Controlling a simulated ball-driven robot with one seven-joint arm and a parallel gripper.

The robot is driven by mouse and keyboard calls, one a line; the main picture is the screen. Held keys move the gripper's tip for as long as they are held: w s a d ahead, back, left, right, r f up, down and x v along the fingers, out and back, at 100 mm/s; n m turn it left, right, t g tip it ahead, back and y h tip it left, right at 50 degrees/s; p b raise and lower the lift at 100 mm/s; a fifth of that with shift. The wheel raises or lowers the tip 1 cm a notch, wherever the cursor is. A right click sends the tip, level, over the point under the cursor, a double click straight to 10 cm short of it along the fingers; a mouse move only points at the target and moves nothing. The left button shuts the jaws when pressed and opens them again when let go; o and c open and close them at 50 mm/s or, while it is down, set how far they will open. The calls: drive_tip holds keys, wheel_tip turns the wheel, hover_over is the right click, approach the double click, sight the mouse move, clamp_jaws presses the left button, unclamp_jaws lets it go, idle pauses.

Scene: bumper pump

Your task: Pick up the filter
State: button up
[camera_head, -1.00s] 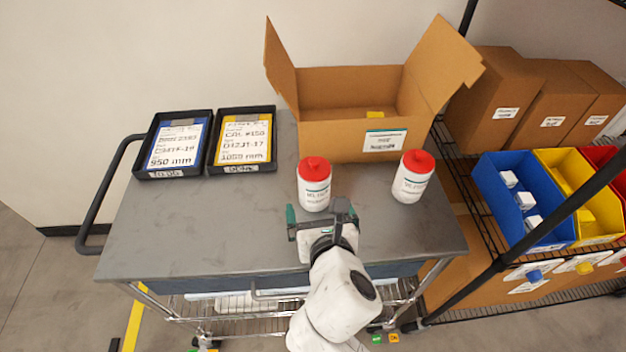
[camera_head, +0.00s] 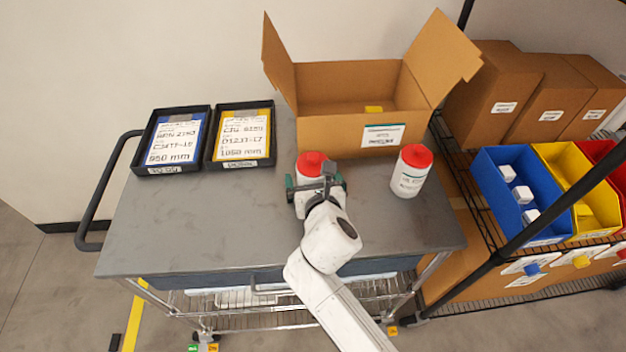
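Two white bottles with red caps stand upright on the grey cart top; I cannot read their small labels well enough to say which is the filter. The left bottle (camera_head: 309,171) is partly hidden by my gripper (camera_head: 316,186). The right bottle (camera_head: 408,178) stands clear, apart from my gripper. My gripper is open, with its green-tipped fingers spread wide at the near side of the left bottle. I cannot tell whether the fingers reach around it or touch it.
An open cardboard box (camera_head: 350,127) with a small yellow item (camera_head: 374,109) inside stands behind the bottles. Two black trays with blue (camera_head: 146,166) and yellow (camera_head: 211,160) contents lie at the left. A rack with a blue bin (camera_head: 508,213) is at the right. The cart's left front (camera_head: 190,235) is clear.

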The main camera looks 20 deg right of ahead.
drive_tip(key=c, duration=1.4)
drive_tip(key=shift+r, duration=0.15)
drive_tip(key=shift+c, duration=0.2)
